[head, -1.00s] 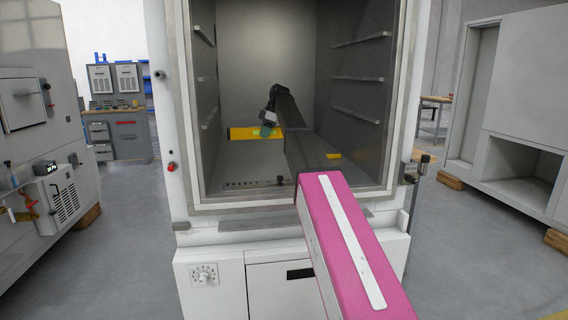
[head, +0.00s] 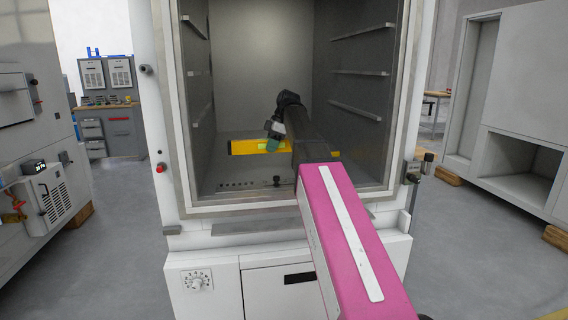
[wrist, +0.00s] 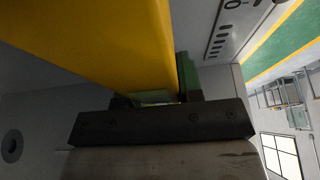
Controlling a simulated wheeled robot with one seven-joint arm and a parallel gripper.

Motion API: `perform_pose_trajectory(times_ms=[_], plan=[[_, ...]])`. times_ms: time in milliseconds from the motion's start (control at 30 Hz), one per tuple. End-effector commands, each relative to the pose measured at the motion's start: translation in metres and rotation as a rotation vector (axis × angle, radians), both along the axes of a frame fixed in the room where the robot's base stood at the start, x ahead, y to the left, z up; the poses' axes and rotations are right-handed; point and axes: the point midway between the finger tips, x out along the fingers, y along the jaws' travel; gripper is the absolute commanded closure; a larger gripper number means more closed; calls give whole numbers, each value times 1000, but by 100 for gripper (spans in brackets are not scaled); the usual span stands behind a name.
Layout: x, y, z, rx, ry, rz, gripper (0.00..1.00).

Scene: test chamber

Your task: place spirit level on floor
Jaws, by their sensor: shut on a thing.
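The yellow spirit level (head: 243,148) is inside the open chamber, lying across its lower part. My gripper (head: 271,143) is shut on it near its middle. In the wrist view the level (wrist: 95,35) fills the upper left as a broad yellow band, with the gripper's dark bar and green pad (wrist: 184,75) against it. My arm covers part of the level's right half; a short yellow piece shows to the right of the arm. I cannot tell whether the level touches the chamber floor (head: 235,190) or hangs just above it.
The chamber's side walls carry shelf rails (head: 362,67) above the level. Its front frame and lower sill (head: 235,206) surround the opening my arm passes through. Grey cabinets stand left and right, and a workbench (head: 110,130) stands at the back left.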

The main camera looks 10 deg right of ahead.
Motion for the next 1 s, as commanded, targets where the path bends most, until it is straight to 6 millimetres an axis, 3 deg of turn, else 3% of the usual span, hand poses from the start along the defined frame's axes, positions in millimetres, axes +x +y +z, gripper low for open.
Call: perform_pose_trajectory(times_ms=[100,333,567,833,1000], plan=[[14,-22,-14,1,0,-2,100],[30,-50,-34,1,0,0,100],[33,-56,-43,1,0,1,100],[32,-55,-76,1,1,1,100],[33,-55,-79,1,-1,1,100]])
